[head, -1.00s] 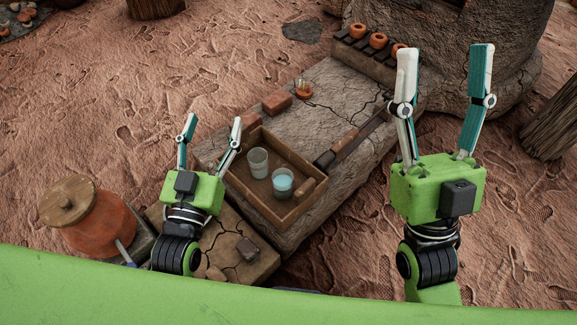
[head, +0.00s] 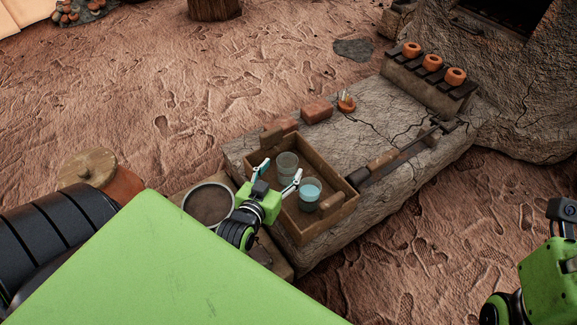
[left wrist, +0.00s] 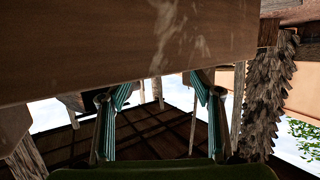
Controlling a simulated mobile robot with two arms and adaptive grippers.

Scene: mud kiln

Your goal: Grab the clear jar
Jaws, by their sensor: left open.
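A clear jar (head: 287,161) stands in a wooden tray (head: 332,158) on the stone slab. A second glass holding blue liquid (head: 310,194) stands in the same tray, nearer to me. My left gripper (head: 281,172) is open at the tray's left side. Its fingers point at the clear jar, one on each side in the head view; contact cannot be told. In the left wrist view the open fingers (left wrist: 160,88) show, with a brown surface across the top and no jar recognisable. My right gripper's green body (head: 549,275) is at the right edge, its fingers out of frame.
A long-handled tool (head: 398,157) lies on the slab (head: 350,225) right of the tray. A round sieve-like pan (head: 208,204) and a lidded clay pot (head: 87,166) are at left.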

